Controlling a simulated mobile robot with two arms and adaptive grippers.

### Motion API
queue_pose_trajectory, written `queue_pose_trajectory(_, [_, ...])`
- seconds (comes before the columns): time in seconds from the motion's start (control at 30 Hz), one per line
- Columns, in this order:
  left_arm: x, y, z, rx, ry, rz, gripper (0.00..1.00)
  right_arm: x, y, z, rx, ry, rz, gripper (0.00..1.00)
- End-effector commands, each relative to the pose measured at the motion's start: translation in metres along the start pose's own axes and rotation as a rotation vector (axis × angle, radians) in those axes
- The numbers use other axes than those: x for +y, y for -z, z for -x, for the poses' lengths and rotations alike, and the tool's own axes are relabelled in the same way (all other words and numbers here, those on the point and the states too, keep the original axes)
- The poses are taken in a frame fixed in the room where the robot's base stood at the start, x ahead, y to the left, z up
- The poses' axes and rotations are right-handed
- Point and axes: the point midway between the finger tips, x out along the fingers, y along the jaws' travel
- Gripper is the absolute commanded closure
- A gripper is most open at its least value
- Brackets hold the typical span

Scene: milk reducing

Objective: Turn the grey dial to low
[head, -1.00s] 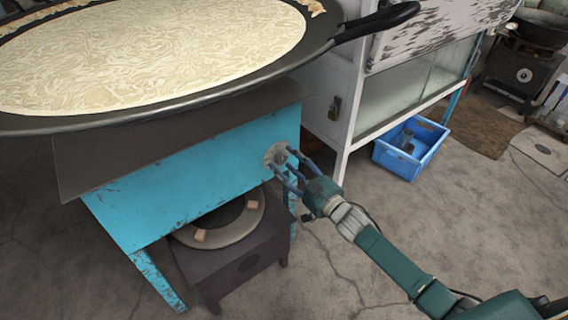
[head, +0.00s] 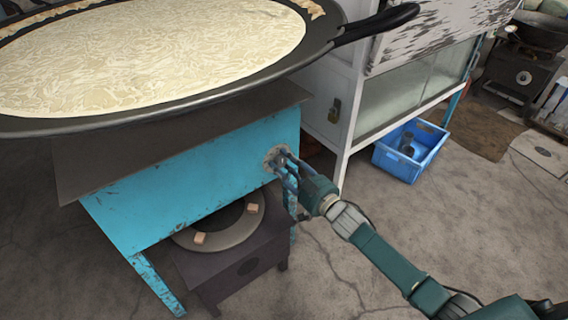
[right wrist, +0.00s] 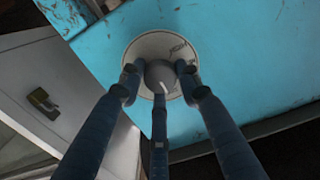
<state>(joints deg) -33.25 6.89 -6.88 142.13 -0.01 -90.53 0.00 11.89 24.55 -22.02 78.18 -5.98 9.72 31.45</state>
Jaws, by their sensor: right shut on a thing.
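The grey dial (right wrist: 162,76) sits on a round pale plate (right wrist: 150,47) on the turquoise stove front. A light pointer mark shows on its face in the right wrist view. My right gripper (right wrist: 159,84) has its blue fingers closed around the dial. In the head view the right gripper (head: 283,160) reaches the dial plate (head: 270,158) at the right end of the turquoise panel (head: 190,185), and its fingers largely cover the dial. My left gripper is not in view.
A large black pan (head: 300,62) of milk stands on the stove above the panel, its handle (head: 380,22) pointing right. A burner (head: 225,230) sits below. A white cabinet (head: 335,110) and a blue crate (head: 400,165) stand to the right.

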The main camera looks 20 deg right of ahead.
Motion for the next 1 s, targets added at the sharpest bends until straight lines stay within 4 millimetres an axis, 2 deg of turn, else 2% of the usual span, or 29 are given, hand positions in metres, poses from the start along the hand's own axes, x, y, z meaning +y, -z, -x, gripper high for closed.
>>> queue_pose_trajectory(0.27, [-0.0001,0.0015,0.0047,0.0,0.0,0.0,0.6,-0.0024,0.0042,-0.0009,0.007,0.003,0.146,0.93])
queue_pose_trajectory(0.7, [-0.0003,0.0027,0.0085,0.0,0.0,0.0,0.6,-0.005,0.0046,-0.0013,0.012,0.003,0.487,0.93])
queue_pose_trajectory(1.0, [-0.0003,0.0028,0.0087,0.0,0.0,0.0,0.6,-0.0062,0.004,-0.0013,0.013,0.004,0.63,0.93])
